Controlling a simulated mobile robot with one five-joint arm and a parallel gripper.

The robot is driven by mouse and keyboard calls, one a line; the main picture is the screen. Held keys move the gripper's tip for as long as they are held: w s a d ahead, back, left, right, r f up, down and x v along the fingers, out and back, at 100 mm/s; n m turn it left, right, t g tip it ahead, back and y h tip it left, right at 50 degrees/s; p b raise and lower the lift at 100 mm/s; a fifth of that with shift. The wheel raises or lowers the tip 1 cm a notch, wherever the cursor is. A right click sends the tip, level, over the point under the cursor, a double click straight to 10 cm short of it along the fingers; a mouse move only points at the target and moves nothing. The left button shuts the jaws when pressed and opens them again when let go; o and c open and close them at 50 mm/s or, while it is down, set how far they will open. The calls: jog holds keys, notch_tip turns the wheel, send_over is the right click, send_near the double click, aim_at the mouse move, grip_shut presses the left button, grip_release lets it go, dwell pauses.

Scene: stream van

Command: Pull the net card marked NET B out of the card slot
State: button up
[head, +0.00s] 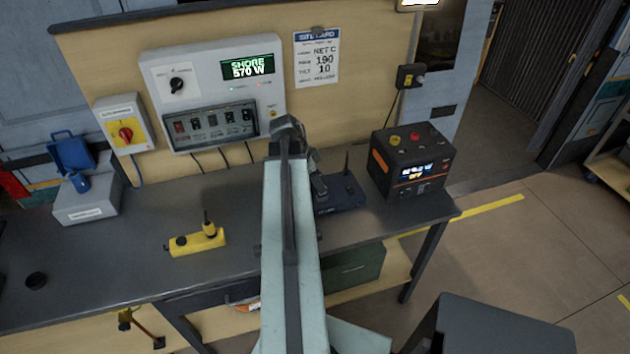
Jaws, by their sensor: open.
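A dark blue box with a short black antenna (346,192) stands on the bench just right of my arm. It looks like a router. Its left part is hidden behind my arm, and I cannot make out a card slot or a card marked NET B on it. My gripper (318,184) is small and partly hidden by my arm. It is open, pointing down at the left side of the box. I cannot tell whether it touches the box.
A black and orange power unit (412,163) stands to the right. A yellow device (197,241) lies left on the bench (110,262). A grey box (88,205) stands left.

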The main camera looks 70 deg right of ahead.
jog(key=b+x, duration=0.3)
jog(key=x, duration=0.2)
jog(key=shift+r, duration=0.1)
jog(key=shift+w, duration=0.1)
grip_shut()
